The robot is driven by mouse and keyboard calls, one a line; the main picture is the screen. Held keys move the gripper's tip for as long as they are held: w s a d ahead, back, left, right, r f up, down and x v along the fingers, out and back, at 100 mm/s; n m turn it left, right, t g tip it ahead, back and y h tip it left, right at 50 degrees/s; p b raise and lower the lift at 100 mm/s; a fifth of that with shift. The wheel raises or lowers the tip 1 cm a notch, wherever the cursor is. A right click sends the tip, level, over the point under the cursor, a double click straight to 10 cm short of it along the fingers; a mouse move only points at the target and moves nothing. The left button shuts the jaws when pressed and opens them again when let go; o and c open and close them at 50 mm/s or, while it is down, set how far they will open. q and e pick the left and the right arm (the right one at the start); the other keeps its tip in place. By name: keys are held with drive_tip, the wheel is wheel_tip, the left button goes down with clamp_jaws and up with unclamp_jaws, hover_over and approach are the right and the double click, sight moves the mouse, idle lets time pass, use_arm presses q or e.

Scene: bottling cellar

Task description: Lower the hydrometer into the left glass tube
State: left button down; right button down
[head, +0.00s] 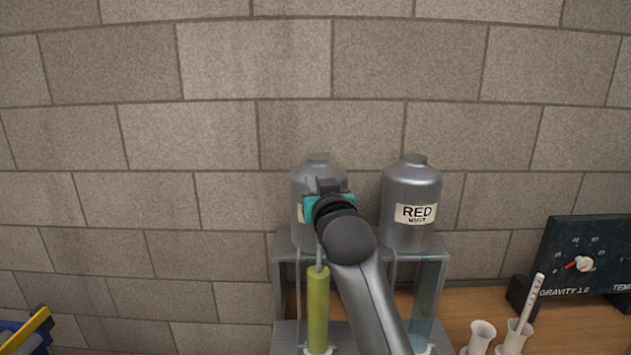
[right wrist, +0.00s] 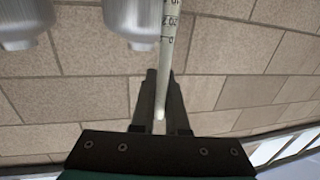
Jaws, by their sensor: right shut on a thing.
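My right gripper (head: 325,190) is in front of the left silver tank, above the left glass tube. It is shut on the hydrometer, a slim pale rod with dark scale marks (right wrist: 166,45), close to its end in the right wrist view. In the head view a thin pale length of the hydrometer (head: 319,254) hangs below the gripper, roughly upright. Its lower end meets the mouth of the left glass tube (head: 318,312), which holds yellow-green liquid. I cannot tell how far it is inside. The right glass tube (head: 427,303) looks pale blue, partly behind my arm. My left gripper is not in view.
A grey stand (head: 438,255) carries the left tank (head: 317,164) and the tank labelled RED (head: 411,190). White holders (head: 480,335), one with a thermometer-like stick (head: 532,295), and a dark dial panel (head: 592,257) are at right. A blue and yellow object (head: 28,332) is at lower left.

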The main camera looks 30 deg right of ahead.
drive_tip(key=shift+f+b, duration=1.3)
drive_tip(key=shift+f, duration=1.2)
drive_tip(key=c, duration=0.8)
unclamp_jaws()
drive_tip(key=shift+c, duration=0.2)
drive_tip(key=shift+s, duration=0.15)
drive_tip(key=p+v, duration=0.4)
drive_tip(key=v, duration=1.1)
drive_tip(key=shift+p, duration=0.35)
drive_tip(key=shift+r, duration=0.1)
